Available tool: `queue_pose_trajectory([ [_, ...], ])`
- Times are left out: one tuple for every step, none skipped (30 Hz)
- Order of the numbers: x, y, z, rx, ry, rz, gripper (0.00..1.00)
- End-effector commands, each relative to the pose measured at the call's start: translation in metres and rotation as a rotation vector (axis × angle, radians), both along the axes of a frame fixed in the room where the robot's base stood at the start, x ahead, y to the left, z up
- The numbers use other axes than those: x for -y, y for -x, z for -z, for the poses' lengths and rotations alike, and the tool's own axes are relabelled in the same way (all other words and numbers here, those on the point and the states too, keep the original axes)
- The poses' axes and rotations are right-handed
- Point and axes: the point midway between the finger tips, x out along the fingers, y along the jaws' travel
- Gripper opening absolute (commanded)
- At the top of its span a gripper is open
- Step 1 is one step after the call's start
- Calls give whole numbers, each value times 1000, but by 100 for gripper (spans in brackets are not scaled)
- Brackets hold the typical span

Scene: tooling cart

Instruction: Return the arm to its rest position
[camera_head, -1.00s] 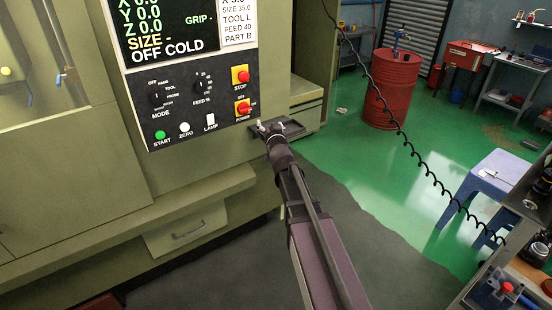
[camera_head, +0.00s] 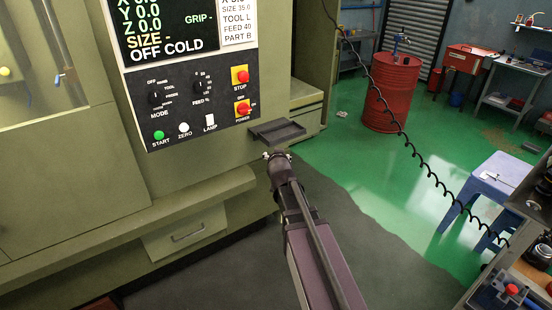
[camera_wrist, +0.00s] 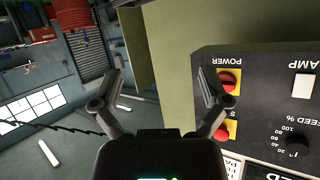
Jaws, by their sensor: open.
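The control panel (camera_head: 215,110) has a red power switch (camera_head: 243,108) and a red stop button (camera_head: 240,76), each on a yellow plate. Both also show upside down at the right of the wrist view, beside the right finger.
A coiled black cable (camera_head: 400,125) hangs across the right side. A red barrel (camera_head: 391,92) stands on the green floor behind. A pale blue stool (camera_head: 488,183) and a cart (camera_head: 515,265) with tools are at the right. The floor between machine and stool is clear.

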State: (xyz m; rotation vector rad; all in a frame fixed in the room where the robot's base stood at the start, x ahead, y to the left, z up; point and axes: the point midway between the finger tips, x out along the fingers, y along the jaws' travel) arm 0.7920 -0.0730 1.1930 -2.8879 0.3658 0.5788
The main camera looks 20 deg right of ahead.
Motion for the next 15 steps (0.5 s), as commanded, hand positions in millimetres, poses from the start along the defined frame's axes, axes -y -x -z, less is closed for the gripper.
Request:
queue_pose_trajectory([
  [0, 1, 1, -5, 0, 1, 95],
  [0, 1, 2, -8, 1, 0, 95],
  [0, 1, 2, -9, 1, 1, 95],
  [0, 1, 2, -10, 0, 1, 95],
  [0, 1, 2, -10, 0, 1, 95],
  [0, 1, 2, -10, 0, 1, 95],
  [0, 1, 2, -10, 0, 1, 95],
  [0, 1, 2, -10, 0, 1, 95],
  [0, 1, 2, -10, 0, 1, 95],
  [0, 1, 2, -9, 1, 1, 95],
  [0, 1, 2, -9, 1, 1, 95],
  [0, 1, 2, -9, 1, 1, 95],
  [0, 1, 2, -9, 1, 1, 95],
  [0, 2, 2, -12, 0, 2, 95],
  [0, 3, 4, -17, 0, 2, 95],
])
